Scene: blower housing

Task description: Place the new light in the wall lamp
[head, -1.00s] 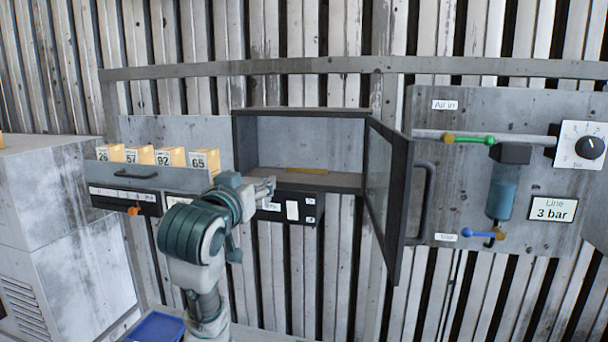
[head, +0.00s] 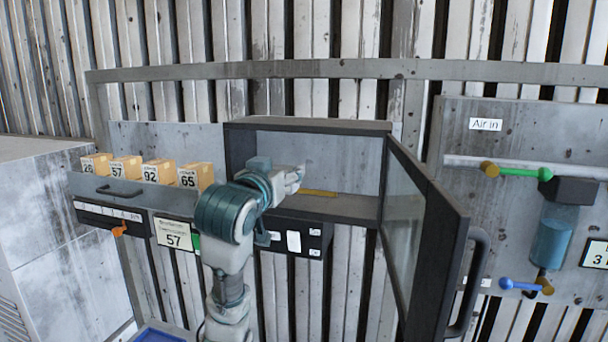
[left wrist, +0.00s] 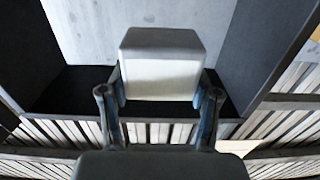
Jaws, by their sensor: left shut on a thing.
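My left gripper (head: 291,178) is in front of the open mouth of a dark-framed wall cabinet (head: 310,124) in the head view. In the left wrist view its two fingers (left wrist: 160,88) are shut on a pale grey block (left wrist: 160,66) with rounded edges, held upright between them. The cabinet's grey back wall and dark floor lie beyond the block. In the head view the block is hard to make out at the fingertips. I cannot tell whether this block is the new light. I see nothing that is clearly a wall lamp. My right gripper is not in view.
The cabinet's glass door (head: 412,240) stands open to the right. A yellow strip (head: 318,193) lies on the cabinet floor. Several numbered boxes (head: 158,173) stand in a grey tray at left. An air panel (head: 500,240) is at right. A blue tray (head: 160,334) is below.

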